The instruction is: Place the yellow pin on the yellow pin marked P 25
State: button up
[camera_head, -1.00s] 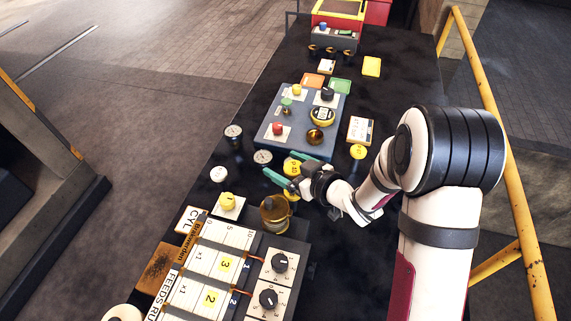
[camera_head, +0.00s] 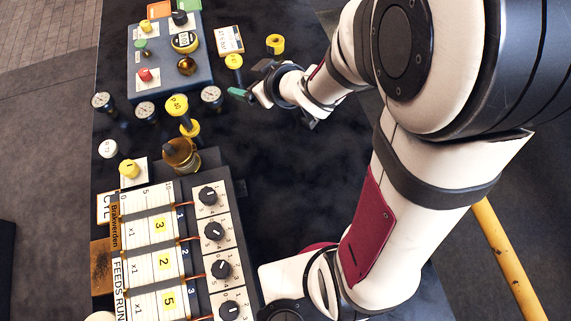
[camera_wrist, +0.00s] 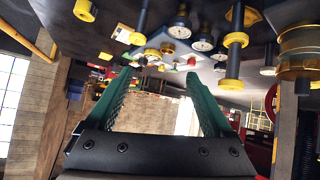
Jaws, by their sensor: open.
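A tall yellow pin (camera_head: 177,106) stands on the dark table, its round top facing up with a mark that looks like P 40. Another yellow pin (camera_head: 234,62) stands beside the white card; its mark is too small to read. My gripper (camera_head: 246,80) is open and empty, just below that second pin in the head view, with green fingers pointing left. In the wrist view, my gripper (camera_wrist: 160,80) shows nothing between its fingers; yellow pins (camera_wrist: 235,42) and (camera_wrist: 138,38) appear upside down beyond them. No P 25 mark is legible.
A blue-grey panel (camera_head: 145,88) with knobs lies at the upper left. Gauges (camera_head: 211,95), a brass oiler (camera_head: 181,158) and the counter box with dials (camera_head: 228,210) stand left of my arm. The dark table between the box and my arm is clear.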

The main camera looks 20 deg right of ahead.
jog(key=s+d+r+m+g+h, duration=0.2)
jog(key=s+d+m+g+h, duration=0.1)
jog(key=s+d+m+h, duration=0.5)
jog(key=s+a+m+g+y, duration=0.2)
jog(key=s+a+g, duration=0.1)
jog(key=s, duration=0.6)
jog(key=s+a+r+m+g+y, duration=0.1)
jog(key=s+a+m+g+y, duration=0.1)
jog(key=s, duration=0.8)
jog(key=shift+a+r+g+y, duration=0.3)
jog(key=shift+a+g+y, duration=0.45)
jog(key=shift+g, duration=0.15)
